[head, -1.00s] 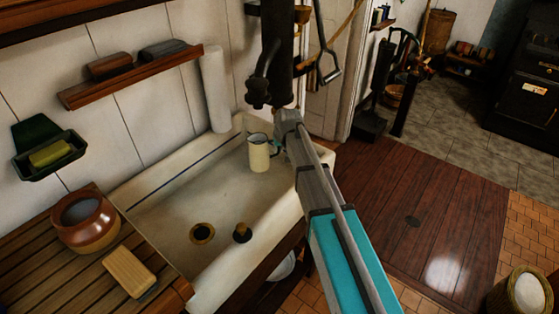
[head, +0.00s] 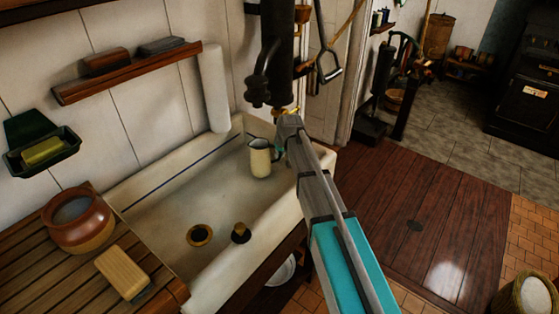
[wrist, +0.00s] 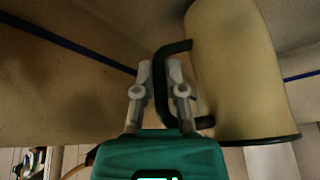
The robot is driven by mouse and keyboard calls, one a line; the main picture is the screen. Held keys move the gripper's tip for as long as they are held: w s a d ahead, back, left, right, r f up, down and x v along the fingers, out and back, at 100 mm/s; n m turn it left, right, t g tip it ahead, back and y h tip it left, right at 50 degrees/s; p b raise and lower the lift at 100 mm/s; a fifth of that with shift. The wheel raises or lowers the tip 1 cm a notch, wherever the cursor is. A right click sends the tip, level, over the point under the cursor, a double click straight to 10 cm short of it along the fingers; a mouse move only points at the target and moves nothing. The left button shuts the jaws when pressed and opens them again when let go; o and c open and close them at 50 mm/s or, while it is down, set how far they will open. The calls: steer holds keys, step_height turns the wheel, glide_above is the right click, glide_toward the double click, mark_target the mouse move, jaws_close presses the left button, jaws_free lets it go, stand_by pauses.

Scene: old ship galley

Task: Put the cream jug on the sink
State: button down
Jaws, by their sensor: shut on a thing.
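The cream jug (head: 260,158), with a dark rim and dark handle, is upright at the far end of the pale sink (head: 165,222). I cannot tell for sure whether its base touches the sink floor. My gripper (head: 281,146) is at the jug's right side, partly hidden by my arm in the head view. In the wrist view my gripper (wrist: 160,72) is shut on the dark handle, with the jug's cream wall (wrist: 240,72) to the right.
A dark pump (head: 270,60) hangs above the jug. The near sink floor is clear, apart from a brass drain (head: 199,235) and a plug (head: 241,233). A wooden draining board at left holds a brown pot (head: 80,222) and a brush (head: 123,273).

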steer(key=shift+f+b, duration=0.3)
steer(key=shift+f, duration=0.25)
steer(key=shift+f, duration=0.1)
steer(key=c, duration=0.7)
jaws_free()
steer(key=shift+r, duration=0.25)
steer(key=p+v, duration=1.1)
steer(key=v, duration=0.1)
stand_by(0.5)
steer(key=s+d+m+g, duration=0.1)
steer(key=s+d, duration=0.4)
steer(key=s, duration=0.3)
steer(key=s+d+f+m+g+h, duration=0.1)
steer(key=s+d, duration=0.4)
steer(key=s, duration=0.4)
steer(key=s+d+m+g+h, duration=0.1)
steer(key=s+d+g, duration=0.1)
steer(key=s+d, duration=0.3)
steer(key=shift+s+d+f+m, duration=0.1)
steer(key=shift+s+f+m, duration=0.05)
steer(key=shift+s, duration=0.75)
steer(key=shift+s+d+f+m, duration=0.15)
steer(key=shift+s, duration=0.7)
